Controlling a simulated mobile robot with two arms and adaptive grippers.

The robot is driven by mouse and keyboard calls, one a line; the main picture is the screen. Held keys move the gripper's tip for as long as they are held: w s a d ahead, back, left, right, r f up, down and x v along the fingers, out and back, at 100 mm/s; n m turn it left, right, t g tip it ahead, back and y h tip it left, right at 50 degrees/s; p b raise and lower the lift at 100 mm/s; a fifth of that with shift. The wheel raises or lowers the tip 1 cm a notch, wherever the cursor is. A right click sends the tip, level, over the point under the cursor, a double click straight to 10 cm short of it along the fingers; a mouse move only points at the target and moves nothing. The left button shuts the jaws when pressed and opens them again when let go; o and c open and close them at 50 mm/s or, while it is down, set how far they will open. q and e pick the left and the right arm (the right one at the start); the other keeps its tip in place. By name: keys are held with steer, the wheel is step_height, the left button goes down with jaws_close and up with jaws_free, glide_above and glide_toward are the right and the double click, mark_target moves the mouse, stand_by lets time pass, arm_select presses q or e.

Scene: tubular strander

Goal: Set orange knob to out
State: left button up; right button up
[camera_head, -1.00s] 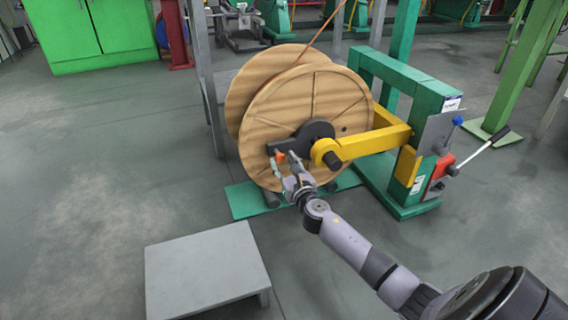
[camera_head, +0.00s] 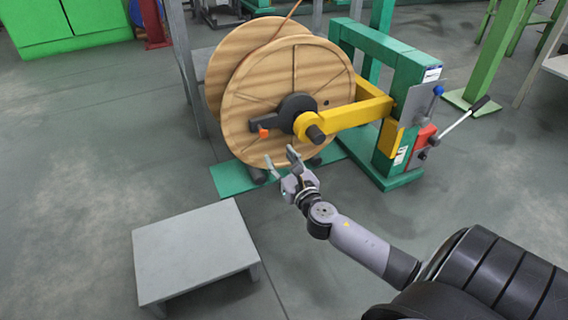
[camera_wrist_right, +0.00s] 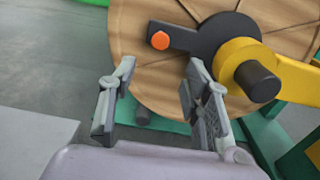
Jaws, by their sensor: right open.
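The orange knob (camera_head: 263,133) sits at the left end of a dark crank arm (camera_head: 296,108) on the hub of the wooden spool. It also shows in the right wrist view (camera_wrist_right: 160,40), above the gap between my fingers. My right gripper (camera_head: 280,157) is open and empty, a little below the knob and apart from it. In the right wrist view, my open fingers (camera_wrist_right: 153,95) stand in front of the lower part of the spool. My left gripper is not in view.
The wooden spool (camera_head: 310,75) stands on a green base plate (camera_head: 232,178). A yellow arm (camera_head: 355,115) joins its hub to a green frame (camera_head: 402,68) with a lever (camera_head: 463,122). A grey step (camera_head: 195,245) stands at the lower left. Open floor lies left of the spool.

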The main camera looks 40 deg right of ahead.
steer(key=shift+v, duration=1)
steer(key=shift+a, duration=0.1)
